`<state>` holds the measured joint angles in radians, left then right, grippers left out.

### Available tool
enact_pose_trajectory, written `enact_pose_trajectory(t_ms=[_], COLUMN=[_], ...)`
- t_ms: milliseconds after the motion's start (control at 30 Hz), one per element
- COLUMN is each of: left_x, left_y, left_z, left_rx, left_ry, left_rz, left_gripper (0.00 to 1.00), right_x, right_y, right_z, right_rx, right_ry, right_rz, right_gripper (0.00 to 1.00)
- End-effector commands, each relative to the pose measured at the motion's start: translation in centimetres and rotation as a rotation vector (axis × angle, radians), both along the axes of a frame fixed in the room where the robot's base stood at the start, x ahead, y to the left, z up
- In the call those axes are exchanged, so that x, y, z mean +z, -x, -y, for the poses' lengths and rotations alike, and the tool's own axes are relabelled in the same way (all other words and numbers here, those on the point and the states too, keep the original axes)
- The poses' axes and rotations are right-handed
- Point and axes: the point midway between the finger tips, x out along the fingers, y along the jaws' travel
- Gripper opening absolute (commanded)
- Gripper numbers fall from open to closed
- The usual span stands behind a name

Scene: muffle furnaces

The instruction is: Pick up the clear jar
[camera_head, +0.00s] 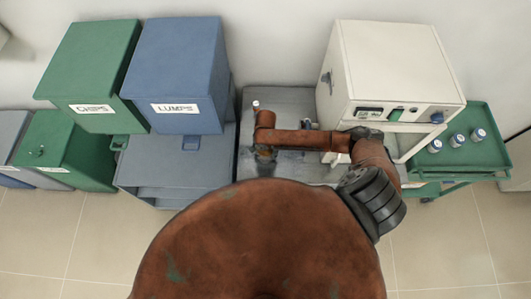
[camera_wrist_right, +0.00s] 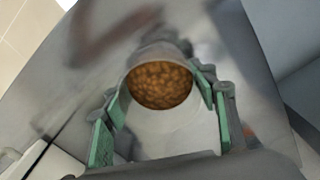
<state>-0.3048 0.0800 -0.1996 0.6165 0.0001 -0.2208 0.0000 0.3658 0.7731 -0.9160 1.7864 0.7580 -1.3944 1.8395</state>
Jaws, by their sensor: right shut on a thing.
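The clear jar (camera_wrist_right: 165,120) shows in the right wrist view, with brown granular contents (camera_wrist_right: 160,85) inside. My right gripper (camera_wrist_right: 160,100) is shut on it, with green finger pads on both sides of the jar. In the head view my right gripper (camera_head: 265,156) is over the grey bench top, left of the white furnace. The jar cannot be made out there, as my arm covers that spot. Whether the jar touches the surface cannot be told. My left gripper is not in view.
A white furnace (camera_head: 395,65) stands right of my forearm. A green cart (camera_head: 485,162) at the right holds three small lidded jars (camera_head: 458,139). A blue bin (camera_head: 175,65) and a green bin (camera_head: 90,65) stand left. Some grey bench (camera_head: 285,98) behind my arm is bare.

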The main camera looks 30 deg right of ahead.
Motion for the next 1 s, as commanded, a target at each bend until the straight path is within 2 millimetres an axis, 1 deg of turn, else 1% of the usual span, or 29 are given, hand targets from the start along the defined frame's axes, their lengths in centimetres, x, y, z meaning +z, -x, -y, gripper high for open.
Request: enact_pose_trajectory(t_ms=[233, 367, 467, 567, 600, 667, 700, 833, 900, 1000], left_x=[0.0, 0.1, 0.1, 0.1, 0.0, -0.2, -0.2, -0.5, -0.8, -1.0], left_y=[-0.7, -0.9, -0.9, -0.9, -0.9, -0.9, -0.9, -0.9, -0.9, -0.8], left_z=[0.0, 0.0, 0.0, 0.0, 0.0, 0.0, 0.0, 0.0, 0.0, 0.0], left_rx=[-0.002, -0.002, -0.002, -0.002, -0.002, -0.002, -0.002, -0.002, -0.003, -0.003], left_ry=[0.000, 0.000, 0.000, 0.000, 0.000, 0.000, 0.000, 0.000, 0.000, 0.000], left_rz=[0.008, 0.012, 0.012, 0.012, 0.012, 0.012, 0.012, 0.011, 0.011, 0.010], left_gripper=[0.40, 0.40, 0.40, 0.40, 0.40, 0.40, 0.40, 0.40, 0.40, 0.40], right_x=[0.1, 0.7, 1.7, 3.5, 4.2, 5.5, 6.4, 9.5, 10.0, 11.0], right_y=[0.0, -0.1, -0.1, -0.1, -0.1, 0.0, 0.0, 0.3, 0.5, 0.7], right_z=[0.0, 0.0, 0.0, -0.2, -1.2, -2.3, -3.1, -5.6, -7.6, -9.8], right_rx=[0.000, 0.000, -0.001, 0.001, 0.003, 0.003, 0.005, 0.004, 0.005, 0.003], right_ry=[-0.001, -0.001, -0.001, -0.003, -0.006, -0.006, -0.008, -0.006, -0.008, -0.006], right_rz=[0.001, 0.002, 0.002, 0.004, 0.003, 0.005, 0.006, 0.004, 0.003, 0.002], right_gripper=[0.30, 0.30, 0.30, 0.30, 0.30, 0.30, 0.30, 0.30, 0.30, 0.30])
